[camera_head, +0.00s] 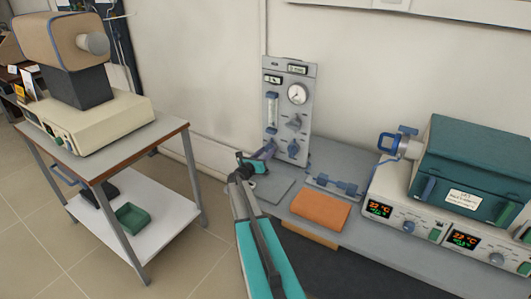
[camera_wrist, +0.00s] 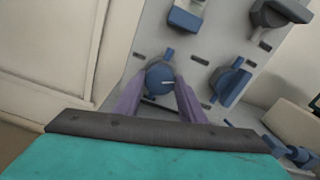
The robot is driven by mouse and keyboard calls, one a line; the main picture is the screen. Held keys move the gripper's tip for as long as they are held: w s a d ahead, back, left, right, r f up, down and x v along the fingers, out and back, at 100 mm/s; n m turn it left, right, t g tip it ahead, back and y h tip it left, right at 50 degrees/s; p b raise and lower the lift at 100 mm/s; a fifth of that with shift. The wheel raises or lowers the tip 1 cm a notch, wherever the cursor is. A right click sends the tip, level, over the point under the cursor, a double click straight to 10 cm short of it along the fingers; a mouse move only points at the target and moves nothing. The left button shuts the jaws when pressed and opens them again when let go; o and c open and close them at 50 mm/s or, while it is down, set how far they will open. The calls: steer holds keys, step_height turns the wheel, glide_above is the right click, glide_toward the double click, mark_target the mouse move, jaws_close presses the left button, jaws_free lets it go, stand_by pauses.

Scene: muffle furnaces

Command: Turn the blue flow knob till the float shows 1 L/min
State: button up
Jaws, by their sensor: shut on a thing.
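The grey gas panel (camera_head: 283,136) stands upright against the wall at the back of the bench. A clear flow tube (camera_head: 271,108) is on its left side; the float and scale are too small to read. My gripper (camera_wrist: 159,88) is shut on this knob. In the head view my gripper (camera_head: 266,152) reaches the panel's lower left corner and largely hides the knob.
An orange block (camera_head: 320,209) lies on the bench, with a green-topped furnace (camera_head: 471,155) at right. A trolley (camera_head: 120,150) stands left.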

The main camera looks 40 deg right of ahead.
steer(key=shift+d+n, duration=0.15)
steer(key=shift+n, duration=0.45)
steer(key=o, duration=1)
steer(key=shift+o, duration=0.2)
steer(key=shift+a, duration=0.2)
steer(key=shift+b+v, duration=1.7)
steer(key=shift+v, duration=5.05)
